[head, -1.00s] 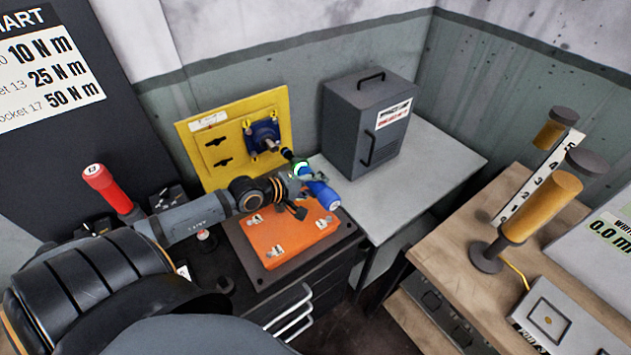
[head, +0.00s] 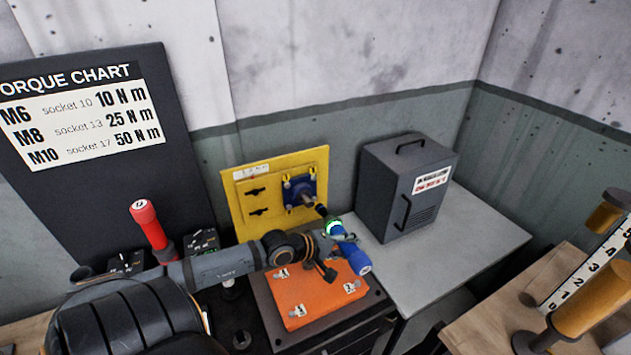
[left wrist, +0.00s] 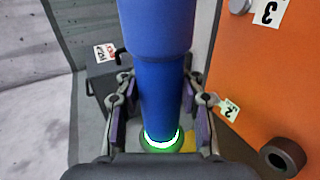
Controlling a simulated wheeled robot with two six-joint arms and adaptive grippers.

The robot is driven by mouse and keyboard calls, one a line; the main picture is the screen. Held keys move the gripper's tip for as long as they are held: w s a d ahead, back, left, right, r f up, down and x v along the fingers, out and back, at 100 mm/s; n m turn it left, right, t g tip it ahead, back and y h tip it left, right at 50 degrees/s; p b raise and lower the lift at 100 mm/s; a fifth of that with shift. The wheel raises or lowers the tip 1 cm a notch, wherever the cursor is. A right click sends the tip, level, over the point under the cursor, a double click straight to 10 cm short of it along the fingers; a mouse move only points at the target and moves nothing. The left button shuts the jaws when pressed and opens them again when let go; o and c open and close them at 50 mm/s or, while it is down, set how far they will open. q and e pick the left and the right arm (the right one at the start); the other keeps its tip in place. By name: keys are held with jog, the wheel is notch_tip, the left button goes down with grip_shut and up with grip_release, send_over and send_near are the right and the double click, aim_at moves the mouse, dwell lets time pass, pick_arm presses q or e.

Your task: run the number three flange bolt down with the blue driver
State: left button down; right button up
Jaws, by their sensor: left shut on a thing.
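My left gripper (head: 337,243) is shut on the blue driver (head: 356,258), holding it in the air above the orange plate (head: 290,298). In the left wrist view the blue driver (left wrist: 155,75) runs between the fingers, and a ring on it glows green. Its dark nose points up and left in the head view, toward the blue flange on the yellow panel; I cannot tell if it touches anything. The left wrist view shows the orange plate (left wrist: 275,75) with a "3" tag (left wrist: 268,11) beside a grey bolt head (left wrist: 240,5), and a "2" tag (left wrist: 229,109). My right gripper is out of view.
The yellow panel (head: 240,205) with the blue flange (head: 293,194) stands behind the plate. A grey cabinet (head: 385,195) is on the grey bench (head: 460,240). A red driver (head: 147,222) stands upright at left. Free bench surface lies right of the cabinet.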

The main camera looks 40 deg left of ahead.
pick_arm(q)
jog(key=shift+r, duration=0.15)
jog(key=d+r+p, duration=0.1)
jog(key=r+p, duration=0.2)
jog(key=s+d+r+p, duration=0.1)
jog(key=r+p, duration=0.2)
jog(key=d+r+p, duration=0.1)
jog(key=r+p, duration=0.1)
jog(key=p, duration=0.1)
jog(key=shift+s+d+r, duration=0.15)
jog(key=shift+r, duration=0.25)
jog(key=shift+f, duration=0.15)
